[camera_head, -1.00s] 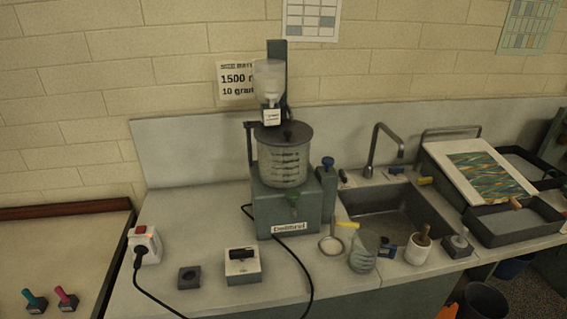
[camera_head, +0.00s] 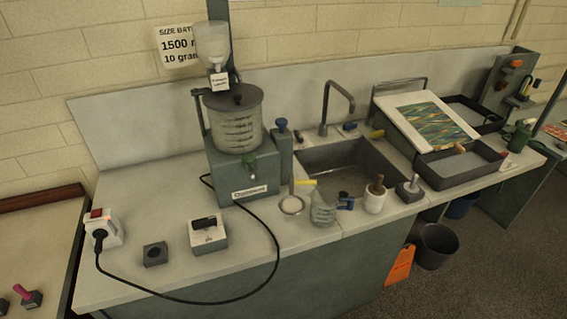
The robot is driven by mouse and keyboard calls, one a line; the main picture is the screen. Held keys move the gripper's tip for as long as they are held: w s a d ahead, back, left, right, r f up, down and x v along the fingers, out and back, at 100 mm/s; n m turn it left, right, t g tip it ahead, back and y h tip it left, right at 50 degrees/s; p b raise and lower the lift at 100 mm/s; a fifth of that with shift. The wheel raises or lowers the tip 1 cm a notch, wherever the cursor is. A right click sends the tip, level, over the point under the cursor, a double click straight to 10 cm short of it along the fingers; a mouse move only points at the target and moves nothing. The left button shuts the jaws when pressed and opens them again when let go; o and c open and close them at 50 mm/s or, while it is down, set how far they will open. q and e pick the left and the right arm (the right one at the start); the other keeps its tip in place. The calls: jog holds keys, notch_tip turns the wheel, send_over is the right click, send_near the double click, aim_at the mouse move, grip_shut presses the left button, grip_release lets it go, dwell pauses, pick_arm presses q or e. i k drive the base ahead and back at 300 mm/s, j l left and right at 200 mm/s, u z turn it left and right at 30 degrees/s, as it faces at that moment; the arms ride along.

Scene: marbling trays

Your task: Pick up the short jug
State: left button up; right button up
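A small ribbed, grey-green translucent jug (camera_head: 323,212) stands near the front edge of the bench, just in front of the sink's left corner. A dark green mug-like vessel (camera_head: 520,138) stands at the far right end of the bench. I cannot tell for certain which is the short jug. Neither of my grippers is in view, and nothing is held in the picture.
A round strainer (camera_head: 292,205) and a white pot (camera_head: 375,198) flank the ribbed jug. Behind are the mixing machine (camera_head: 245,175) and the sink (camera_head: 390,175). A black cable (camera_head: 262,288) loops across the front left. A dark bin (camera_head: 435,247) stands on the floor.

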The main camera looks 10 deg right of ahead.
aim_at(332, 207)
jog(key=z, duration=0.8)
